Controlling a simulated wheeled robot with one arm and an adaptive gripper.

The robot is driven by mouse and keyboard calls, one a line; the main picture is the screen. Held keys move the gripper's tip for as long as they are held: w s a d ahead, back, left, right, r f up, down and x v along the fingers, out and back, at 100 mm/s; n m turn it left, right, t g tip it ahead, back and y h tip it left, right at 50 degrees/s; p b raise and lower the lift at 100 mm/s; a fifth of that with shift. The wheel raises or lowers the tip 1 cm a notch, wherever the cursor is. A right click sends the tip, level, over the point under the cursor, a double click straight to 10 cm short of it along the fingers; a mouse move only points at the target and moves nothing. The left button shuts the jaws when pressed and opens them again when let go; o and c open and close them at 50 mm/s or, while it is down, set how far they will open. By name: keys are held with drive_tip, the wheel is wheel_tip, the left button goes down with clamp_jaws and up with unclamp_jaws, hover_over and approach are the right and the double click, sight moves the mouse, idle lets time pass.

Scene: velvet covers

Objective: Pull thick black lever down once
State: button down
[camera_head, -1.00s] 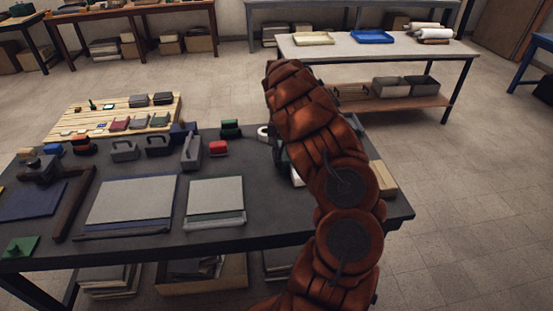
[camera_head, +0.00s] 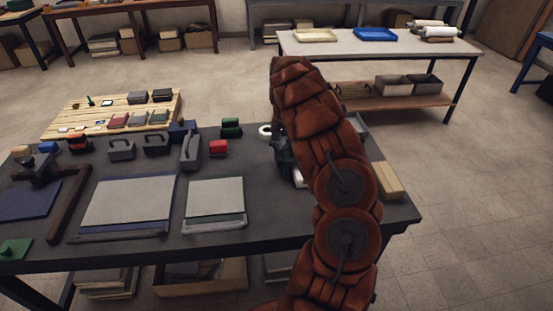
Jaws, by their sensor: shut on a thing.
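My arm rises in front of the right part of the dark table (camera_head: 270,222) and folds over at the top. It hides my gripper, so I cannot see the jaws or what they touch. A dark grey-green piece (camera_head: 284,158) shows just left of the arm; I cannot tell what it belongs to. No thick black lever shows clearly; the area behind my arm is hidden. At the far left, a long dark brown bar (camera_head: 68,207) lies beside a dark metal device (camera_head: 38,169).
Grey handled blocks (camera_head: 190,151), a red block (camera_head: 218,149) and light boards (camera_head: 128,201) occupy the table. A white ring (camera_head: 265,132) and a tan block (camera_head: 388,180) flank my arm.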

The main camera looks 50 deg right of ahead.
drive_tip(key=shift+w+d+r, duration=0.15)
drive_tip(key=shift+r, duration=1.7)
drive_tip(key=shift+w+d+r, duration=0.15)
drive_tip(key=shift+r, duration=1.65)
